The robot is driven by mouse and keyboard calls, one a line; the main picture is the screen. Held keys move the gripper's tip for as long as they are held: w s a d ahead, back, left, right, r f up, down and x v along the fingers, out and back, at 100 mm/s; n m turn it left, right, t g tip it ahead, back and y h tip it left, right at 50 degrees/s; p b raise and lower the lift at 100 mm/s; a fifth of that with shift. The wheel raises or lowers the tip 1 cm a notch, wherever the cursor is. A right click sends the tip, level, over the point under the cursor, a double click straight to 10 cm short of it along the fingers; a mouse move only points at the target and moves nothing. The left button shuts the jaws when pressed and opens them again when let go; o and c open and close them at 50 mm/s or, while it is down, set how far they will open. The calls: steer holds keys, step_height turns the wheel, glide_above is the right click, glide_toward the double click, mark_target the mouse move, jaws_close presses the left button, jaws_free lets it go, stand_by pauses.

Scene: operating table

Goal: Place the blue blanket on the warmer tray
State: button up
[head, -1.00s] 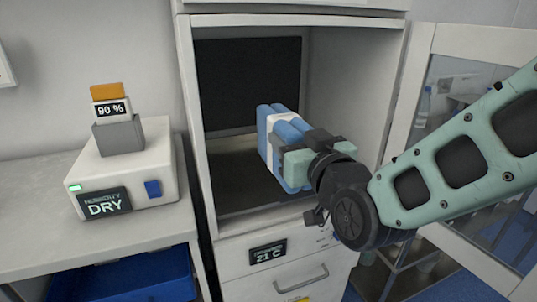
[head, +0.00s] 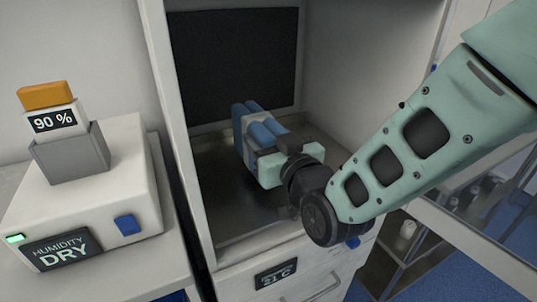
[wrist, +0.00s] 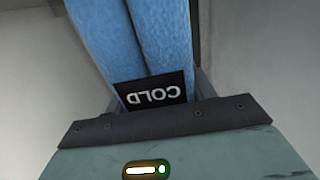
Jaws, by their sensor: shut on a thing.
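The blue blanket (head: 257,127) is a rolled bundle with a pale band around it. My gripper (head: 285,160) is shut on its near end and holds it inside the open warmer cabinet. In the wrist view the blue blanket (wrist: 135,40) fills the space beyond my gripper (wrist: 155,115), with a black label reading COLD, seen mirrored. The warmer tray (head: 215,190) is the dark metal floor of the cabinet. The blanket is over or at the tray; I cannot tell whether it touches it.
The cabinet's left wall post (head: 180,150) stands close to the blanket's left. A humidity box (head: 90,195) reading DRY, with a 90 % card in it, sits on the left counter. A glass door (head: 480,190) stands open at the right. A 21 C display (head: 276,274) is below the opening.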

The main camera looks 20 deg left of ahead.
steer(key=shift+f, duration=1.8)
steer(key=shift+f, duration=0.2)
steer(key=o, duration=1.2)
steer(key=shift+r, duration=0.25)
steer(key=b+v, duration=0.1)
steer(key=v, duration=1.1)
steer(key=shift+f+b, duration=0.1)
steer(key=shift+b, duration=0.2)
